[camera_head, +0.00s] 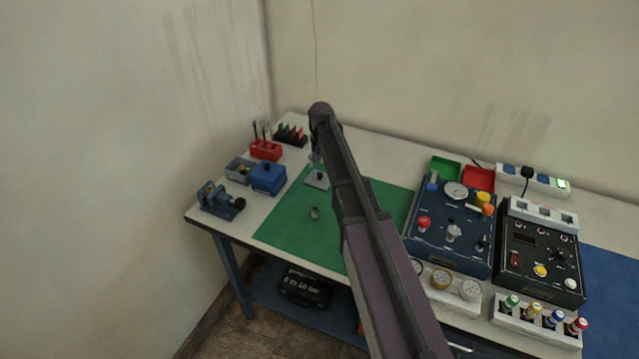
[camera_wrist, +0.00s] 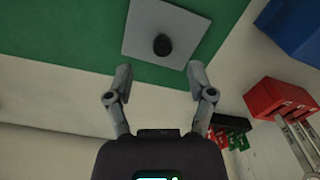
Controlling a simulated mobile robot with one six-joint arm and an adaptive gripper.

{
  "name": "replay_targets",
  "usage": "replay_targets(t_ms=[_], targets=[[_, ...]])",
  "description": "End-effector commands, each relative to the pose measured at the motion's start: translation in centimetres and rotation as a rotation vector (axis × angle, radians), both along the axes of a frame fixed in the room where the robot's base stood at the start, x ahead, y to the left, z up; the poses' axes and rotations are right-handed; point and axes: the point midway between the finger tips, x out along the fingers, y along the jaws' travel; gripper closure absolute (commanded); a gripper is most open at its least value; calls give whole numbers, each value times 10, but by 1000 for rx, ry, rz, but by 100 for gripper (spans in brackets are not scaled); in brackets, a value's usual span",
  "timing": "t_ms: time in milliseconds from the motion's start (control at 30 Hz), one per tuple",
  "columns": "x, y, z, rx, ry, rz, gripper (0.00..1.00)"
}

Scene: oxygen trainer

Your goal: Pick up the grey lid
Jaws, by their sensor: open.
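The grey lid (camera_wrist: 143,36) is a flat square plate with a dark round knob (camera_wrist: 162,45) on top. It lies on the green mat (camera_wrist: 60,40) near the mat's edge. In the head view the lid (camera_head: 318,181) sits at the back left part of the mat, just below my gripper (camera_head: 316,160), which is partly hidden by my arm. In the wrist view my gripper (camera_wrist: 160,82) is open and empty. Its two fingertips lie on either side of the near edge of the lid, with the knob ahead of them and between them. I cannot tell the height gap.
A small grey part (camera_head: 314,213) is on the mat. Control panels (camera_head: 455,225) stand to the right.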

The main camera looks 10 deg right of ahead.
Motion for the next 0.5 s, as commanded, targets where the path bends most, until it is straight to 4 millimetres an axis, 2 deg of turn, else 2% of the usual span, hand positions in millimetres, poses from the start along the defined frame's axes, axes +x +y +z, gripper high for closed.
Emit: replay_targets(t_ms=[500], targets=[[0,0,-4,0,0,-1,30]])
